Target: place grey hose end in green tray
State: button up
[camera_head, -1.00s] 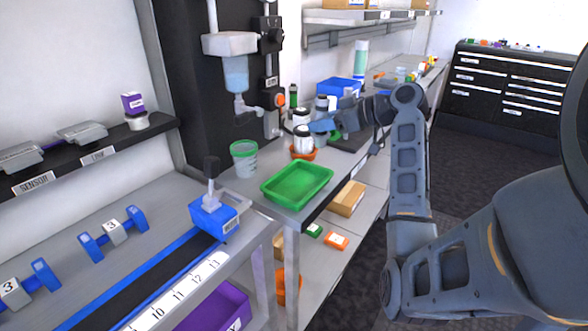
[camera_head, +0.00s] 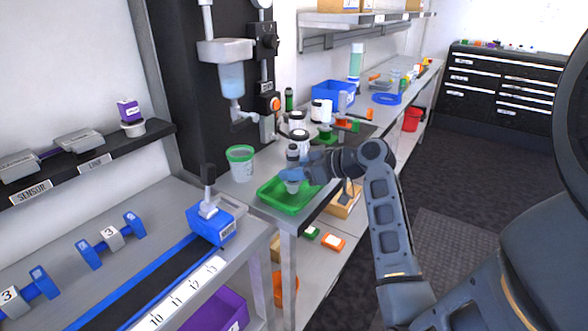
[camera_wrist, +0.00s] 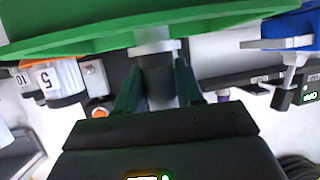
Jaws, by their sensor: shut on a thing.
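The green tray (camera_head: 275,205) sits on the near corner of the grey bench. My gripper (camera_head: 290,174) is over the tray, shut on the grey hose end (camera_head: 292,154). The piece stands about upright, its pale lower part reaching down within the tray's outline. I cannot tell whether it touches the tray floor. In the wrist view, the dark body of the hose end (camera_wrist: 158,82) is between both fingers of my gripper (camera_wrist: 158,92). A large green surface, likely the tray (camera_wrist: 100,30), fills the top there.
A green-rimmed cup (camera_head: 241,163) stands just left of the tray. White-capped bottles (camera_head: 299,138) stand behind it. A dispenser (camera_head: 232,80) hangs above the bench's left side. A blue block with a dark knob (camera_head: 212,222) is on the near bench. Blue bins (camera_head: 333,95) are farther back.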

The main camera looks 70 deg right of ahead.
jog(key=shift+f, duration=0.15)
jog(key=o, duration=1.1)
jog(key=shift+o, duration=0.2)
jog(key=shift+r, duration=0.3)
jog(key=v, duration=1.2)
jog(key=shift+b, duration=0.45)
jog(key=shift+f, duration=0.15)
